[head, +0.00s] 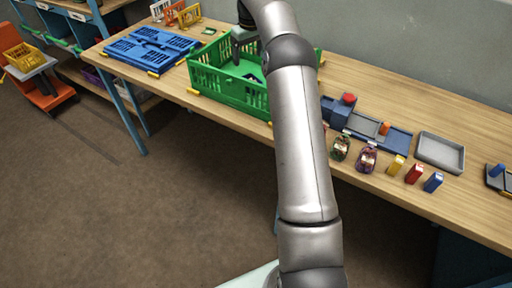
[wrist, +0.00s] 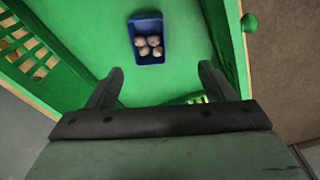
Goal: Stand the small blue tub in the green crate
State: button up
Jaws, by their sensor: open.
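The small blue tub (wrist: 148,40) stands upright on the floor of the green crate (wrist: 182,75) in the wrist view. It holds several round brownish pieces. In the head view the green crate (head: 207,80) stands on the bench, and only a dark blue bit of the tub (head: 250,77) shows inside it. My gripper (wrist: 160,75) is open and empty, above the crate with its fingers apart. The tub lies beyond the fingertips and is not between them. My arm hides the crate's right part in the head view.
Folded blue crates (head: 150,50) lie left of the green crate. To the right are a blue device with a red button (head: 348,99), small sacks (head: 366,158), coloured boxes (head: 414,173) and a grey tray (head: 440,152). An orange cart (head: 38,80) stands at far left.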

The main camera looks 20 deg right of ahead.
jog(key=s+a+r, duration=0.1)
jog(key=s+a, duration=0.1)
jog(key=s+a+r, duration=0.1)
jog(key=a+r, duration=0.1)
jog(key=s+a+r, duration=0.1)
jog(key=s+a, duration=0.1)
jog(key=shift+s+a+r, duration=0.2)
jog(key=shift+s+a, duration=0.1)
jog(key=s+a+r, duration=0.1)
jog(key=s+a, duration=0.3)
jog(key=s, duration=0.4)
jog(key=s+a+r, duration=0.1)
jog(key=s+a, duration=0.2)
jog(key=s, duration=0.4)
jog(key=s+a+f+m, duration=0.1)
jog(key=s+f, duration=0.3)
jog(key=s, duration=0.9)
jog(key=s+a+f+m, duration=0.1)
jog(key=s+a+f, duration=0.2)
jog(key=s, duration=0.9)
jog(key=shift+s+a+f+g, duration=0.15)
jog(key=shift+s+f+g, duration=0.2)
jog(key=shift+f, duration=0.45)
